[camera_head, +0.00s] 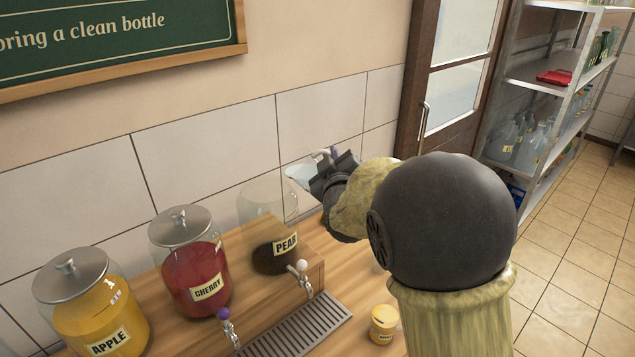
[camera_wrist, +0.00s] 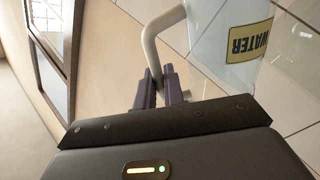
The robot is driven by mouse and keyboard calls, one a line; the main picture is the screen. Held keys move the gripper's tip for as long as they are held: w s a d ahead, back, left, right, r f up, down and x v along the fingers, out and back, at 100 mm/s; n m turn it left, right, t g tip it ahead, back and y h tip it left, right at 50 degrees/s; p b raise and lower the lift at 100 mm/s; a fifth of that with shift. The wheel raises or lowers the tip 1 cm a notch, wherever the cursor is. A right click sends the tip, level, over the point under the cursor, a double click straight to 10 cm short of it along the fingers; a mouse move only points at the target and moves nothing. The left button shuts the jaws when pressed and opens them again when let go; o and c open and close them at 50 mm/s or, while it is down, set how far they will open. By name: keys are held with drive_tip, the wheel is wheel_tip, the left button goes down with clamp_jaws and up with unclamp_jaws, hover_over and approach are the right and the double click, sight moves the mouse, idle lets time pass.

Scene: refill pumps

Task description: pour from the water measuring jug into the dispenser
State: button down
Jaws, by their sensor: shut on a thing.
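The water measuring jug (camera_head: 299,173) is clear, with a yellow WATER label (camera_wrist: 249,42) and a pale handle (camera_wrist: 163,35). My gripper (camera_head: 328,172) is shut on this handle; its dark fingers also show in the wrist view (camera_wrist: 160,92). My gripper and the jug are in the air, just right of the lidless PEAR dispenser's top in the head view. The PEAR dispenser (camera_head: 268,215) is clear glass, with dark contents only at its bottom. My arm and gripper hide part of the jug; its exact tilt and water level are unclear.
The lidded CHERRY jar (camera_head: 190,260) and APPLE jar (camera_head: 92,310) stand to the left on the wooden counter. A metal drip grate (camera_head: 300,330) lies in front. A small yellow jar (camera_head: 383,322) stands near my arm. The tiled wall (camera_head: 205,150) is close behind.

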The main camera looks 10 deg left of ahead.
drive_tip(key=shift+r, duration=0.1)
drive_tip(key=shift+a+r+n+p, duration=0.25)
drive_tip(key=shift+r+n+p, duration=0.05)
drive_tip(key=shift+r+n, duration=0.1)
drive_tip(key=shift+r+n, duration=0.2)
drive_tip(key=shift+n, duration=0.1)
idle(0.6)
drive_tip(key=shift+a+r, duration=0.15)
idle(0.5)
drive_tip(key=shift+a+r+n, duration=0.1)
drive_tip(key=shift+r+n, duration=0.05)
drive_tip(key=shift+n, duration=0.25)
idle(0.4)
